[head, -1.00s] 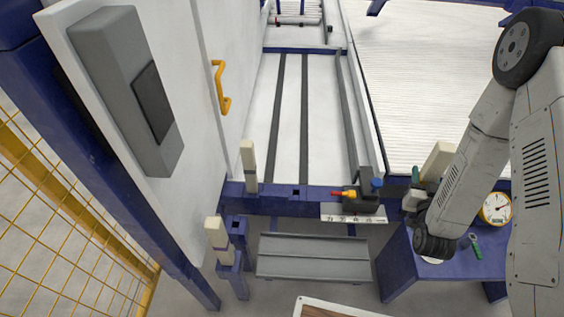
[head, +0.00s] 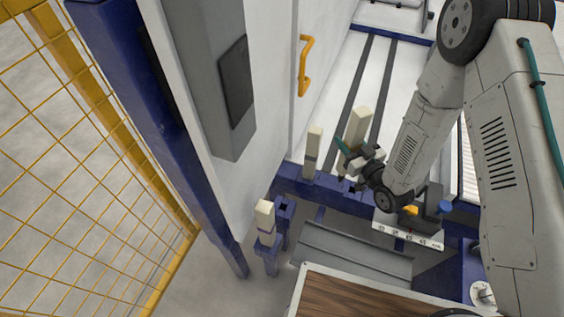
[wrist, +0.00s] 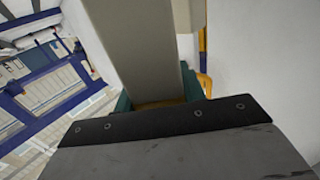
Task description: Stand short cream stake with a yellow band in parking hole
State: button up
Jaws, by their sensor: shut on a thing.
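My gripper (head: 352,158) is shut on a cream stake (head: 358,126) and holds it upright over the blue rail. In the wrist view the stake (wrist: 130,45) rises between the green fingers (wrist: 158,100). A yellowish strip shows low on it between the fingers, perhaps its band. The lower end is hidden by the gripper in the head view. An open square socket (head: 285,205) tops a short blue post left of my gripper. I cannot tell which hole is the parking hole; part of the rail top is hidden behind my wrist.
A cream stake with a grey band (head: 313,150) stands in the rail just left of my gripper. Another cream stake (head: 264,214) stands in a lower blue post. A white wall with a yellow handle (head: 304,65) rises behind. A wood-topped board (head: 360,297) lies in front.

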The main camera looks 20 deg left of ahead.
jog(key=s+a+f+n+g+y, duration=0.1)
jog(key=s+a+n+g+y, duration=0.3)
jog(key=a, duration=0.5)
jog(key=n+g+y, duration=0.1)
jog(key=n+g, duration=0.3)
jog(key=g, duration=0.4)
send_over(269, 179)
jog(key=d, duration=0.3)
jog(key=shift+s+d+f, duration=0.15)
jog(key=shift+f, duration=3.5)
jog(key=shift+f, duration=1)
jog(key=shift+f, duration=1.25)
